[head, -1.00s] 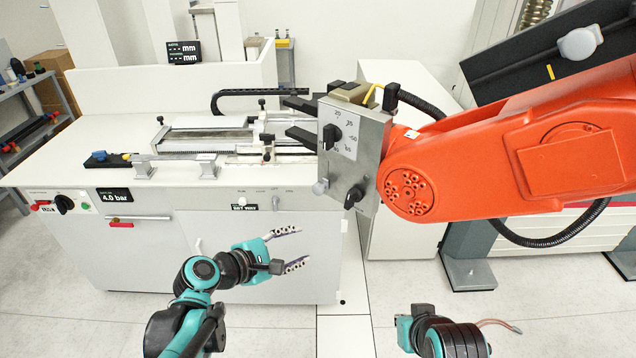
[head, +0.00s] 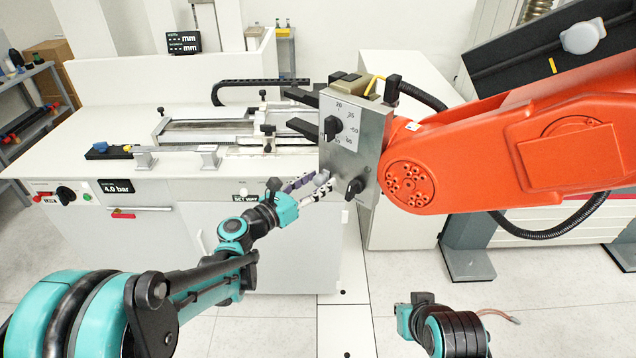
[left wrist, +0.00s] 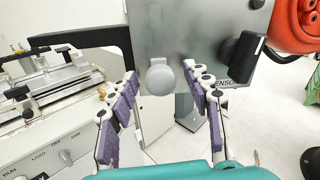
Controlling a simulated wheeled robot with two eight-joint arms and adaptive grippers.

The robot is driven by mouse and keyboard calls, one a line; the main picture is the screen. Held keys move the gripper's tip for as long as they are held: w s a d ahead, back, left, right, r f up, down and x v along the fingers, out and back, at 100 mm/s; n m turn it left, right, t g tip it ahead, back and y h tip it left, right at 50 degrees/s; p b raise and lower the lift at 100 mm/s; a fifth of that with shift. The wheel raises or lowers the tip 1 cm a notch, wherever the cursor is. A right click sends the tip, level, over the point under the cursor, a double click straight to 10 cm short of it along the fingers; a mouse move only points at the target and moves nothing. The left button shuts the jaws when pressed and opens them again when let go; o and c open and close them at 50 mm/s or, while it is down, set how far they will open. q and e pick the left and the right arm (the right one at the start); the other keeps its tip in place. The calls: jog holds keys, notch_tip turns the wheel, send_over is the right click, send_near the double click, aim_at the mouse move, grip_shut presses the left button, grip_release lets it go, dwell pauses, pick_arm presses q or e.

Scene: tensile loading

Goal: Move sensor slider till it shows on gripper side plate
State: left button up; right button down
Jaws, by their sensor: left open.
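The gripper side plate (head: 355,140) is a grey metal panel on the end of the orange robot arm, with a dial scale and black knobs. In the left wrist view, a round light-grey knob (left wrist: 160,76) sits low on the plate (left wrist: 185,35), beside a black knob (left wrist: 244,57) with partly hidden lettering resembling "SENSOR". I cannot tell which part is the sensor slider. My left gripper (head: 325,182) is open at the plate's lower left; its purple-padded fingers (left wrist: 161,73) lie either side of the grey knob. Contact is unclear. My right gripper (head: 410,320) is low in the head view, its fingers not discernible.
The orange arm (head: 500,150) fills the right side. Black jaws (head: 303,127) stick out left of the plate above the white testing bench (head: 110,165). The bench front is close to my left arm. Floor (head: 345,285) is open below the plate.

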pick_arm(q)
jog(key=shift+w+d, duration=0.15)
grip_shut()
jog(key=shift+r, duration=0.4)
grip_release()
jog(key=v, duration=1.2)
